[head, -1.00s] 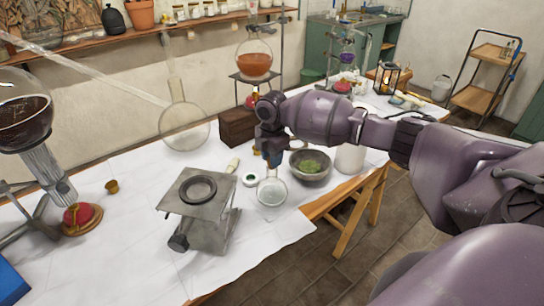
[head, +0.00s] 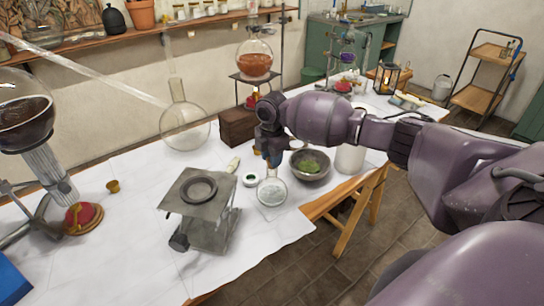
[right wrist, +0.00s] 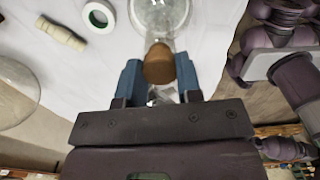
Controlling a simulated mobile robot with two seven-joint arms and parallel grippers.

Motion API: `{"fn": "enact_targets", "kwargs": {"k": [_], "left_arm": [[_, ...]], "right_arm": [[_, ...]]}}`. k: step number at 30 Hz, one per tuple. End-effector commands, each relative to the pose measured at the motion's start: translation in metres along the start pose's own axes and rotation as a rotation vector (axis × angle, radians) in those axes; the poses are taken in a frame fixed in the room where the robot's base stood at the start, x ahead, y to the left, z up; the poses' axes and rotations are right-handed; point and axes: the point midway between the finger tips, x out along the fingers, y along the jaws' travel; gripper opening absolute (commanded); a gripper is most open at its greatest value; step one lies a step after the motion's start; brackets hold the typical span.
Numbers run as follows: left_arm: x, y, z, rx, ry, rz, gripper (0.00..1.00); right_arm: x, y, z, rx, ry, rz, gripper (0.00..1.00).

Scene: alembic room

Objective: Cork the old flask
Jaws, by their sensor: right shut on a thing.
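A small clear round flask (head: 271,192) stands on the white-covered table near its front edge, straight below my right gripper (head: 272,158). In the right wrist view its round body (right wrist: 160,12) is at the top, with the glass neck pointing toward the gripper. A brown cork (right wrist: 159,64) sits between the blue fingers of my right gripper (right wrist: 159,82), which is shut on it. The cork lines up with the neck and overlaps its mouth in that view. I cannot tell how deep it sits. My left gripper is not in view.
A grey bowl with green matter (head: 310,170) stands close right of the flask. A white ring with a dark green middle (head: 250,180) and a pale wooden-handled tool (head: 233,165) lie left. A metal jack stand (head: 205,212) is at front left. A large empty flask (head: 185,128) stands behind.

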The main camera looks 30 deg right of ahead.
Motion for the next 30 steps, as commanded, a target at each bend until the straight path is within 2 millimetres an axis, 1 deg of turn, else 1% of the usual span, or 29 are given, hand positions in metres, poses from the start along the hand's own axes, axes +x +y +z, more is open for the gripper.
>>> {"fn": "enact_targets", "kwargs": {"k": [23,30], "left_arm": [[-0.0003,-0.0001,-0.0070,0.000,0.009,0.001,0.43],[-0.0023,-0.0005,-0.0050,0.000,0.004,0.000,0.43]], "right_arm": [[0.0024,0.0000,0.0004,0.001,0.000,0.000,0.13],[0.0039,0.0000,0.0004,0.001,-0.001,0.000,0.13]]}}
